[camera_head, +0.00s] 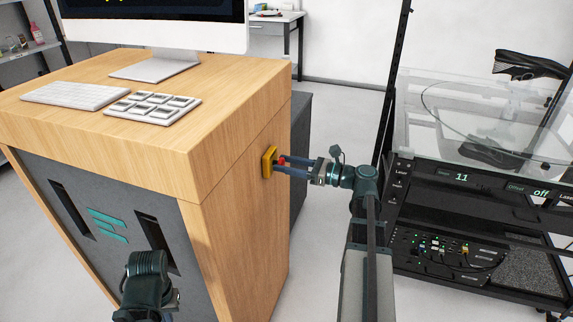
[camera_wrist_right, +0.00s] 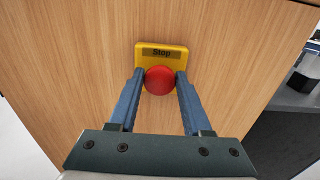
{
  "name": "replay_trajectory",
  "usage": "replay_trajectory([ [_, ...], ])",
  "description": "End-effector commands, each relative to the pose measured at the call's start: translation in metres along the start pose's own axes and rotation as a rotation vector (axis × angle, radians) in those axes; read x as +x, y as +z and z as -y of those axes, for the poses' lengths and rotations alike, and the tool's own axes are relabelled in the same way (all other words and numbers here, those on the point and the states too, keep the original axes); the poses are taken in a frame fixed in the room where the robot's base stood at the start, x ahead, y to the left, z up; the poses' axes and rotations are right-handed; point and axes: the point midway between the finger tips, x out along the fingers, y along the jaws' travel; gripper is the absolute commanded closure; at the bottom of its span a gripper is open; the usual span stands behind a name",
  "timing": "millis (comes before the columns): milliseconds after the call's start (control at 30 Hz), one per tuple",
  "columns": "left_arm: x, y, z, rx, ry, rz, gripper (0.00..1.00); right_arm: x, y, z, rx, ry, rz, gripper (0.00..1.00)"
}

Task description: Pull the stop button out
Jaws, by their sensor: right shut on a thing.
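The red stop button (camera_wrist_right: 160,80) sits on a yellow plate (camera_wrist_right: 179,55) marked "Stop" on the wooden side of the desk. In the head view the yellow plate (camera_head: 267,163) is seen edge-on, and the red button (camera_head: 283,160) sticks out to its right. My right gripper (camera_head: 284,166) reaches it from the right. In the wrist view the blue fingers of my right gripper (camera_wrist_right: 160,83) lie on both sides of the button and are shut on it. My left arm (camera_head: 147,285) shows at the bottom, but its fingertips are not clearly seen.
A black equipment rack (camera_head: 445,215) with a clear-walled top stands to the right. Open floor lies between desk and rack.

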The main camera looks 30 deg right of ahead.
Motion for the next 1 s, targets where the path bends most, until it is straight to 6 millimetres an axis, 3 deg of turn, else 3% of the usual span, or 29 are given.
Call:
replay_trajectory([
  [367, 0.0, 0.0, 0.0, 0.0, 0.0, 0.0, 1.0, 0.0, 0.0, 0.0, 0.0, 0.0, 0.0, 1.0],
  [600, 0.0, 0.0, 0.0, 0.0, 0.0, 0.0, 1.0, -0.019, 0.0, 0.0, 0.0, -0.002, 0.0, 1.0],
  [800, 0.0, 0.0, 0.0, 0.0, 0.0, 0.0, 1.0, -0.019, 0.0, 0.0, 0.0, -0.001, -0.001, 1.0],
  [833, 0.0, 0.0, 0.0, 0.0, 0.0, 0.0, 1.0, -0.019, 0.0, 0.0, 0.0, -0.001, -0.001, 0.49],
  [1000, 0.0, 0.0, 0.0, 0.0, 0.0, 0.0, 1.0, -0.019, 0.0, 0.0, 0.0, -0.001, -0.001, 0.22],
])
